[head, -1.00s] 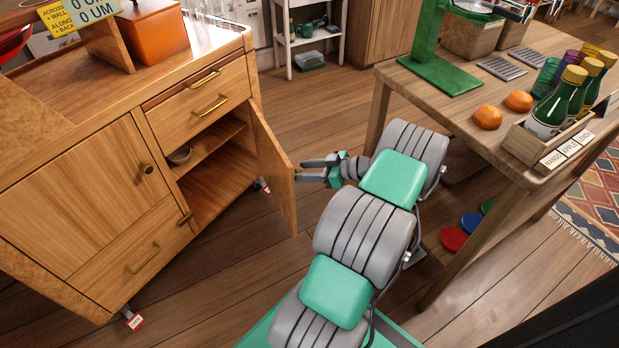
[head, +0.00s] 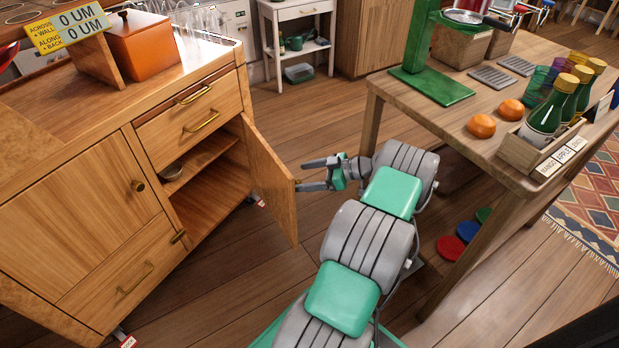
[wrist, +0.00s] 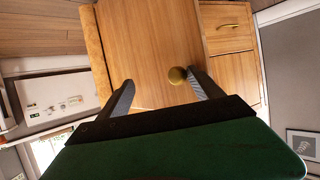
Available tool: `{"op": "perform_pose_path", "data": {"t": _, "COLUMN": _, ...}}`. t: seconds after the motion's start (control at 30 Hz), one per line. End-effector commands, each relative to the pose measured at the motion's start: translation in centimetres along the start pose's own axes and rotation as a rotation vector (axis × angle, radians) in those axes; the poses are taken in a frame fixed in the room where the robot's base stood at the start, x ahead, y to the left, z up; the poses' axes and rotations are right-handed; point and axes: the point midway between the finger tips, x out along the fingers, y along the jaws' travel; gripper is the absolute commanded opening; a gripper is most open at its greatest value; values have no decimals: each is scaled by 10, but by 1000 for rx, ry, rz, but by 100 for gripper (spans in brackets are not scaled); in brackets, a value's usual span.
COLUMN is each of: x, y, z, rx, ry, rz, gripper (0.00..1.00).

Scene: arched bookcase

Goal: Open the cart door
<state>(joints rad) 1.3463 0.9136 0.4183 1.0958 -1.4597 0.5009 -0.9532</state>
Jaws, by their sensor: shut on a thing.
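The wooden cart (head: 95,225) stands at the left in the head view. Its right-hand door (head: 268,178) is swung out on its right-side hinge, baring a shelf and a small bowl (head: 172,172). My gripper (head: 307,174) is at the outer face of this door, near its free edge. In the wrist view the round brass knob (wrist: 177,76) on the door panel (wrist: 150,45) lies between the fingers of my gripper (wrist: 163,86), closer to the right finger. My gripper is shut on the knob; the contact itself is hard to see.
A wooden table (head: 455,110) with bottles, orange fruit and a green stand is at the right, close to my arm. Coloured discs (head: 468,231) lie beneath it. Bare floor (head: 300,110) lies behind the door. An orange box (head: 150,45) stands on the cart.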

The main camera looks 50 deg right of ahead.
Motion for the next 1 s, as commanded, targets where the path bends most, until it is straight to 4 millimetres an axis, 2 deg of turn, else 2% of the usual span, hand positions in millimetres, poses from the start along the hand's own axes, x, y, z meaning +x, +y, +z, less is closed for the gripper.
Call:
{"op": "perform_pose_path", "data": {"t": 0.03, "x": -2, "y": 6, "z": -3, "rx": -4, "ry": 2, "rz": 18, "gripper": 46}}
{"op": "perform_pose_path", "data": {"t": 0.67, "x": -7, "y": 7, "z": -1, "rx": 5, "ry": 4, "rz": 26, "gripper": 46}}
{"op": "perform_pose_path", "data": {"t": 0.77, "x": -11, "y": 6, "z": -10, "rx": 4, "ry": 4, "rz": 25, "gripper": 46}}
{"op": "perform_pose_path", "data": {"t": 0.9, "x": -25, "y": 6, "z": -41, "rx": 0, "ry": 3, "rz": 22, "gripper": 46}}
{"op": "perform_pose_path", "data": {"t": 1.0, "x": -38, "y": -14, "z": -55, "rx": 4, "ry": 3, "rz": 23, "gripper": 46}}
